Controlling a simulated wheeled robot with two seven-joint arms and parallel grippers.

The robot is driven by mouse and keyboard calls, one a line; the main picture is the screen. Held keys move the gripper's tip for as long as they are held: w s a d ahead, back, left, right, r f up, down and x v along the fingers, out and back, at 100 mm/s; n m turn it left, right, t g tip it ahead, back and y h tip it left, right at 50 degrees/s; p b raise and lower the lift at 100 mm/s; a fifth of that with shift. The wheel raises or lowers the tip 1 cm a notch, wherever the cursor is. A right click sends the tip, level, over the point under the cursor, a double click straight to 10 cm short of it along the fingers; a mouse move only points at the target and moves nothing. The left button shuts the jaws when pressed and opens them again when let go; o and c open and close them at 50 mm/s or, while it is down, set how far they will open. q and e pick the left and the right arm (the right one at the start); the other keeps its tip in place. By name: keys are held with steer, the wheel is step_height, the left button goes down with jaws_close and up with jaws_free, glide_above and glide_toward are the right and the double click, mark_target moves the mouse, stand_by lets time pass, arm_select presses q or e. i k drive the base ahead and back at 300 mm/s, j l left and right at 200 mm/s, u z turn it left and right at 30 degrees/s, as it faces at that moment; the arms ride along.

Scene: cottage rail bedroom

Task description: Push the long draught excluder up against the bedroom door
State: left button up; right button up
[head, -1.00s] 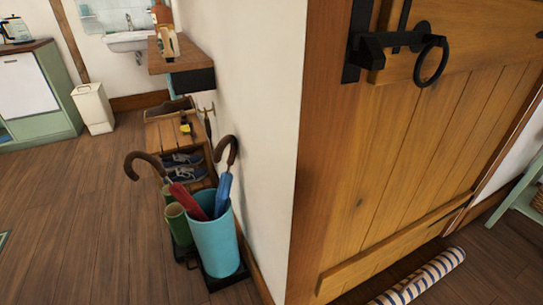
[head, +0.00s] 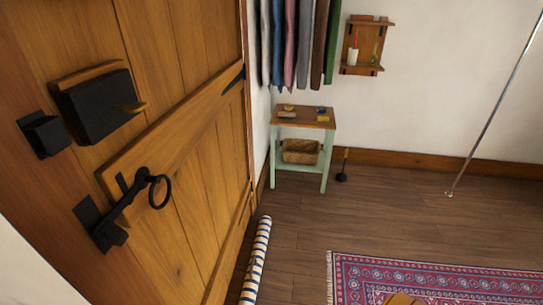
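The long draught excluder (head: 256,262) is a striped roll in white, dark blue and tan. It lies on the floor along the foot of the wooden bedroom door (head: 187,150), close to its lower edge. Its near end is cut off by the bottom of the picture. I cannot tell whether it touches the door along its length. The door has a black ring latch (head: 152,190) and a black lock box (head: 97,104). Neither of my grippers is in view.
A small green-legged table (head: 303,122) with a basket (head: 300,151) stands past the door's far end. A patterned rug (head: 440,283) lies to the right of the excluder, with bare floor (head: 300,230) between. A thin pole (head: 492,120) stands at the right.

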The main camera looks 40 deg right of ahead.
mark_target(249, 296)
steer(key=z, duration=1.1)
